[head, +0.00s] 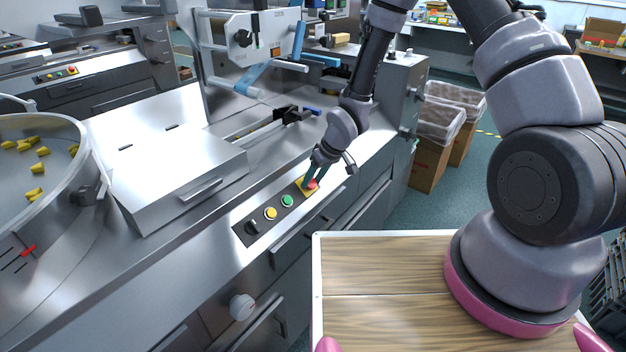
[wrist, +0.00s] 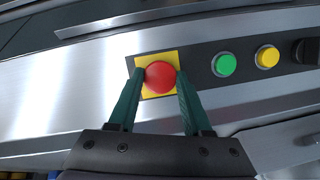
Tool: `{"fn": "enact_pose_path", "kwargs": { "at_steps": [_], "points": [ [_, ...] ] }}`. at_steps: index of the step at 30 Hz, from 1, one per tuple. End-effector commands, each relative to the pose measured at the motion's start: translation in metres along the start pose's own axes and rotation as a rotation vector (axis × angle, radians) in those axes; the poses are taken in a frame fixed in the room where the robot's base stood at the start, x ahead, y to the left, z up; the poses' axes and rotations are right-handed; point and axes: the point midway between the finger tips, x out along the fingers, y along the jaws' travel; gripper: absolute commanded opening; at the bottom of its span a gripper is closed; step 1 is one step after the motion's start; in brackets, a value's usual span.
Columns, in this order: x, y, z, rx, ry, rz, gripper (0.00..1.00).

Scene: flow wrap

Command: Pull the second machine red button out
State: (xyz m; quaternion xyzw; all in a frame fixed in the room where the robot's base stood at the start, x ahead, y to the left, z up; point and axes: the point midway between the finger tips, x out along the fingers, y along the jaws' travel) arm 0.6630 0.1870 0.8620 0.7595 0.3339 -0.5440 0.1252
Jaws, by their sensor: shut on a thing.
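The red button (head: 312,184) sits on a yellow square plate at the right end of a dark control panel (head: 240,235) on the near machine. In the wrist view the red button (wrist: 159,76) is round and lies between my fingertips, with the yellow plate (wrist: 151,92) around it. My gripper (head: 313,177) has green fingers and reaches down to the button from above. In the wrist view my gripper (wrist: 157,82) is shut on the red button, one finger at each side. How far the button stands out is hard to tell.
A green button (head: 287,200), a yellow button (head: 270,213) and a black knob (head: 252,227) stand beside it on the panel. A round bowl (head: 40,160) with yellow pieces is at the left. Another machine with a similar panel (head: 58,73) stands behind. Cardboard boxes (head: 432,165) stand on the floor.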

Motion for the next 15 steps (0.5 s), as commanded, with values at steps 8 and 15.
{"fn": "enact_pose_path", "kwargs": {
  "at_steps": [8, 15],
  "points": [
    [-0.012, 0.000, 0.004, 0.001, 0.000, 0.001, 0.00],
    [-0.012, 0.000, 0.004, 0.000, 0.000, 0.001, 0.76]
  ]
}}
